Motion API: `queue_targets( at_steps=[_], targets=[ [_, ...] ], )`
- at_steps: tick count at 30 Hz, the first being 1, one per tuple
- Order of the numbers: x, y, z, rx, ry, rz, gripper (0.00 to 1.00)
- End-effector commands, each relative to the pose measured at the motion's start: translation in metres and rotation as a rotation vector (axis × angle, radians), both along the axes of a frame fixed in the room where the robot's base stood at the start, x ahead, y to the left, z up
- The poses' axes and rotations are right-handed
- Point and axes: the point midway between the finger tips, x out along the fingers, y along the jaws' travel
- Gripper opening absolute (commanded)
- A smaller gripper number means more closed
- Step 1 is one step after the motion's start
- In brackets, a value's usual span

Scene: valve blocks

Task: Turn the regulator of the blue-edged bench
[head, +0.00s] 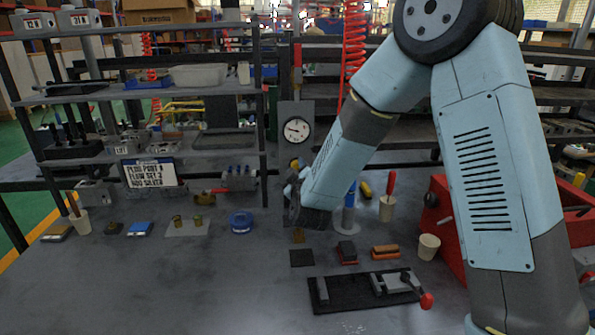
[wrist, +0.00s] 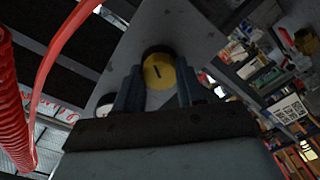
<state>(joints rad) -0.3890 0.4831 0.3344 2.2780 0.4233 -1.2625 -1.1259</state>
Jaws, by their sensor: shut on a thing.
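The regulator is a round yellow knob (wrist: 158,70) with a dark slot mark, set on a grey plate (wrist: 165,25) in the wrist view. My gripper (wrist: 157,84) has one dark finger on each side of the knob and is shut on it. In the head view a bit of the yellow knob (head: 294,164) shows just above my gripper (head: 298,186), below a round white gauge (head: 297,130). The gripper and wrist hide most of the knob there. I cannot make out a blue edge on the bench (head: 190,285).
A red coiled hose (wrist: 18,100) runs close by on the left of the wrist view. Below my arm stand a blue-and-white post (head: 349,210), a cup with a red-handled tool (head: 388,205) and a black tray (head: 345,293). A red box (head: 450,235) is at right.

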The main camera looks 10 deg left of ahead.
Motion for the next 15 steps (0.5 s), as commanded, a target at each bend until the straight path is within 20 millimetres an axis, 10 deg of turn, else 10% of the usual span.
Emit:
queue_targets(
  at_steps=[15],
  targets=[
    [-0.0009, 0.0005, -0.0018, 0.186, 0.053, 0.002, 0.08]
  ],
)
